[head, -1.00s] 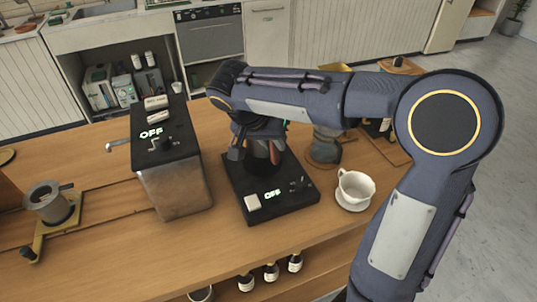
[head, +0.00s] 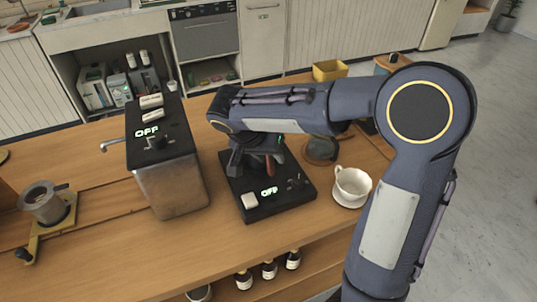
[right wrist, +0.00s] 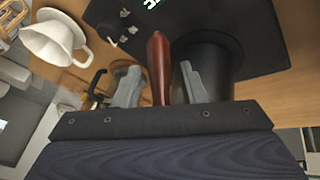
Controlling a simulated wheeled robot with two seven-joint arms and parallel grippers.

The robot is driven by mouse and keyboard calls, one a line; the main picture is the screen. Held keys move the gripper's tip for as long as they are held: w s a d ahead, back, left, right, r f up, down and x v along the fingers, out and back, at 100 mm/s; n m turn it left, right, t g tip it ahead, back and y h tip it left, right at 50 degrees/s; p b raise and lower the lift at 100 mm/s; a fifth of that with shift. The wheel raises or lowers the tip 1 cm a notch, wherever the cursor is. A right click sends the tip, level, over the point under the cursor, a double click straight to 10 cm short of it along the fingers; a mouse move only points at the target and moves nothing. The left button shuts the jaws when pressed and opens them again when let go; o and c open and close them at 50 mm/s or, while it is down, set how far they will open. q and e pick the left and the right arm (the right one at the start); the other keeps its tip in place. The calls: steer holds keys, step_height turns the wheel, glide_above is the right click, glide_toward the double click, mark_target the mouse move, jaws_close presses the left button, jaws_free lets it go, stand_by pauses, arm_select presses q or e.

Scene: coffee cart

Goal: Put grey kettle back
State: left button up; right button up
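The grey kettle (right wrist: 212,65) stands on the black hot plate (head: 285,204), which shows a lit "OFF". In the head view my right arm hides most of the kettle. Its red-brown handle (right wrist: 158,65) points toward my wrist. My right gripper (right wrist: 160,85) has one finger on each side of the handle, with narrow gaps visible, so it looks open around it. In the head view the right gripper (head: 252,160) is low over the plate, beside the handle (head: 270,165). My left gripper is not in view.
A white cup on a saucer (head: 352,184) stands close to the right of the plate. A metal boiler (head: 170,185) with a tap stands to the left. A glass vessel (head: 321,150) is behind. Bottles (head: 268,268) sit on the shelf below.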

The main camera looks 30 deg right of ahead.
steer(key=shift+r, duration=0.2)
steer(key=v, duration=1.2)
steer(key=s+d+f+n+t+y, duration=0.1)
steer(key=s+f+n+t+y, duration=0.1)
steer(key=s, duration=0.8)
steer(key=s+d+f+n+t+y, duration=0.1)
steer(key=s+f+n+t+y, duration=0.1)
steer(key=s+f+n+y, duration=0.2)
steer(key=s+f+y, duration=0.3)
steer(key=s+f, duration=0.1)
steer(key=s, duration=0.2)
steer(key=shift+d, duration=0.2)
steer(key=shift+n, duration=0.3)
